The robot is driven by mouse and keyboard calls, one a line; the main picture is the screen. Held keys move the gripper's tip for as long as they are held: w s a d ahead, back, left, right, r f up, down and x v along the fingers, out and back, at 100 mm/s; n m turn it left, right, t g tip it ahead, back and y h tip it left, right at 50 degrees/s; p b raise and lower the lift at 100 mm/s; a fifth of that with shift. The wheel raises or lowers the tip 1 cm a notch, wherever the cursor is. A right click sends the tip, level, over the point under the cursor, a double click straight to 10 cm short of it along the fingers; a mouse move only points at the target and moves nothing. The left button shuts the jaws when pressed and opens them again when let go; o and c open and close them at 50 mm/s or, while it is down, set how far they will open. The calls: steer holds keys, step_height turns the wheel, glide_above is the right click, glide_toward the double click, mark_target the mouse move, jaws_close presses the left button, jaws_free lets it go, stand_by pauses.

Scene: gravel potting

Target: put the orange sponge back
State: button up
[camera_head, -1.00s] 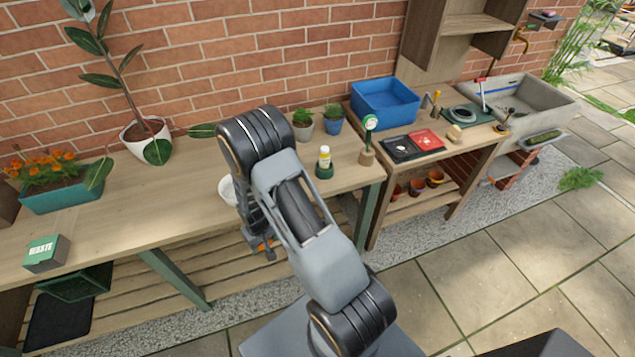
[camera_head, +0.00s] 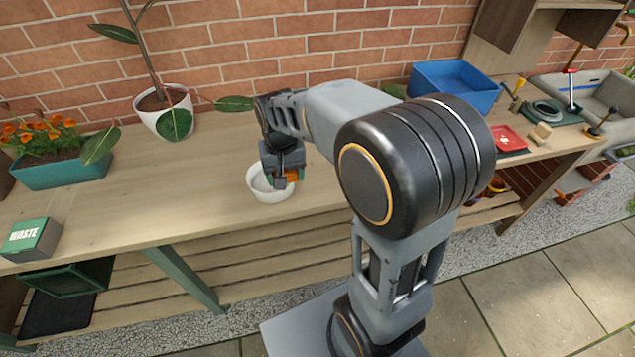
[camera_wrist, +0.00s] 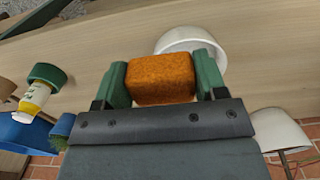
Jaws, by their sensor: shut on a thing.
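The orange sponge (camera_wrist: 160,78) is held between the two green fingers of my gripper (camera_wrist: 163,80) in the wrist view. In the head view a bit of the orange sponge (camera_head: 293,175) shows at my gripper (camera_head: 283,180), which hangs over the right part of a white bowl (camera_head: 262,192) on the wooden bench. The bowl's rim (camera_wrist: 190,34) shows behind the sponge in the wrist view. I cannot tell whether the sponge touches the bowl. My gripper covers part of the bowl's inside.
A white plant pot (camera_head: 165,112), a flower trough (camera_head: 62,168) and a green-topped waste box (camera_head: 30,240) stand left on the bench. A blue tub (camera_head: 455,84) stands on the right-hand table. A yellow-labelled bottle (camera_wrist: 36,98) shows left in the wrist view. Bench left of the bowl is clear.

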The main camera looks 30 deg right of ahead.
steer(key=w+d+f, duration=0.2)
steer(key=d+f, duration=0.1)
steer(key=d, duration=0.4)
glide_above(321, 186)
steer(key=a, duration=0.1)
steer(key=f, duration=0.4)
steer(key=shift+s+a+f, duration=0.1)
steer(key=shift+s+f, duration=0.1)
steer(key=shift+s, duration=0.1)
steer(key=shift+w+d+f, duration=0.15)
steer(key=shift+d+f, duration=0.35)
steer(key=shift+f, duration=0.15)
steer(key=shift+w+d+f, duration=0.1)
steer(key=shift+f, duration=1.6)
steer(key=shift+f, duration=0.2)
steer(key=o, duration=1)
steer(key=shift+o, duration=0.2)
steer(key=shift+r, duration=0.1)
